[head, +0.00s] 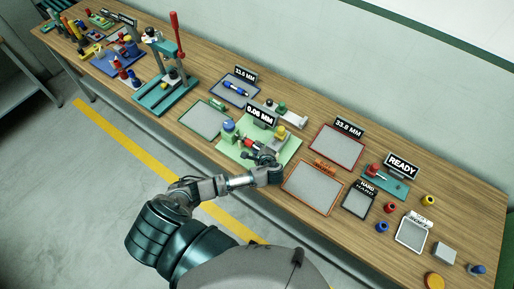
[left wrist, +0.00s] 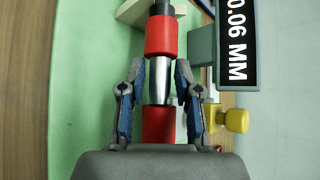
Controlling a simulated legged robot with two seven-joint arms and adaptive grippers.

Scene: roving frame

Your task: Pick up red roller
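The red roller (head: 249,145) lies on the green mat (head: 284,153) by the 0.06 MM sign, partly hidden by my left gripper (head: 263,158) in the head view. In the left wrist view the roller (left wrist: 160,37) has two red sections and a shiny metal middle, and lies lengthwise between the fingers. My left gripper (left wrist: 160,72) is open around the metal middle, one finger on each side with narrow gaps. The near red section reaches down to the palm. My right gripper is not in view.
The 0.06 MM sign (head: 260,116) stands just behind the roller, with a yellow knob (left wrist: 237,120) beside it. A red-rimmed tray (head: 337,148) and an orange-rimmed tray (head: 312,188) lie to the right. A press (head: 165,92) stands at left.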

